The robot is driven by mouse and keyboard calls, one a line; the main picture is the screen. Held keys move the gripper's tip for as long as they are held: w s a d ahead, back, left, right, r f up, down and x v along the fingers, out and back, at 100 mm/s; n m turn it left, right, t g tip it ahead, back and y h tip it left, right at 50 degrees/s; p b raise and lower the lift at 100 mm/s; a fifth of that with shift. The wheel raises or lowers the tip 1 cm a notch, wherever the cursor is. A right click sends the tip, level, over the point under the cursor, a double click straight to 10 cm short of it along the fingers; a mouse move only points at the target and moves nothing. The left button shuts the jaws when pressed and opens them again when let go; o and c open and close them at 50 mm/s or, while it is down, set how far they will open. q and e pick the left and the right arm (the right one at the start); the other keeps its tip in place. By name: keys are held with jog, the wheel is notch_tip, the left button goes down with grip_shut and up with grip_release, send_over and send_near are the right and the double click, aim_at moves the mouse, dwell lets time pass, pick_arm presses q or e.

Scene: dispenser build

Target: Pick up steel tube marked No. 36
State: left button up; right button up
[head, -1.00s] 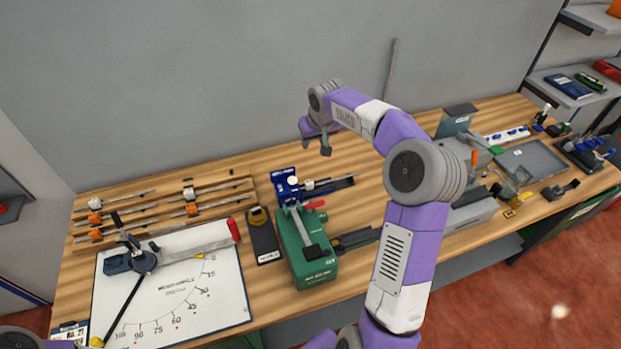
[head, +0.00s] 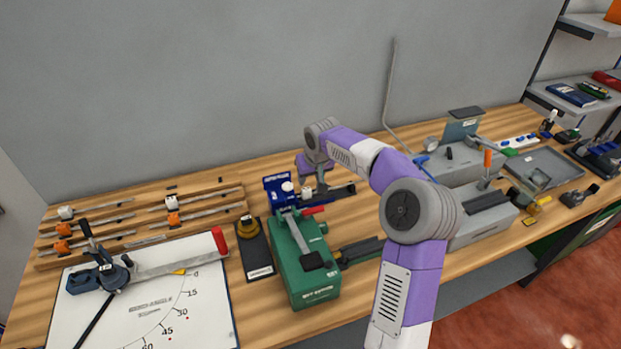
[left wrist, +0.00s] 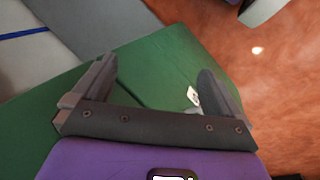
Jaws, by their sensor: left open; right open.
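Several thin steel tubes with white or orange tagged fittings lie on a wooden rack (head: 140,222) at the left of the bench; no number is legible at this size. Another steel tube (head: 340,190) lies at the blue fixture (head: 279,191) behind the green machine (head: 302,262); I cannot read its mark. My right gripper (head: 314,191) is open and points down at this tube, close above or around it; contact cannot be told. My left gripper (left wrist: 150,92) is open and empty in the left wrist view, over a green surface; it is out of the head view.
A white angle board (head: 205,310) with a bending tool (head: 108,272) lies at the front left. A dark stand (head: 255,250) is beside the green machine. A bent grey rod (head: 389,85) rises against the wall. Grey machines and a tray (head: 545,168) fill the right.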

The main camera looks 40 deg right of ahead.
aim_at(306, 189)
jog(key=shift+f, duration=0.1)
jog(key=b+x, duration=0.1)
jog(key=x, duration=0.6)
jog(key=shift+w+f, duration=0.1)
jog(key=shift+f, duration=0.05)
jog(key=c, duration=0.8)
jog(key=shift+s+d+p, duration=0.2)
jog(key=shift+d+p, duration=0.15)
jog(key=shift+d, duration=0.3)
jog(key=shift+s+d+p, duration=0.2)
jog(key=shift+d+p, duration=0.15)
jog(key=shift+d, duration=0.3)
grip_shut()
jog(key=shift+s+d+p, duration=0.3)
jog(key=shift+d+p, duration=0.2)
jog(key=shift+d, duration=0.45)
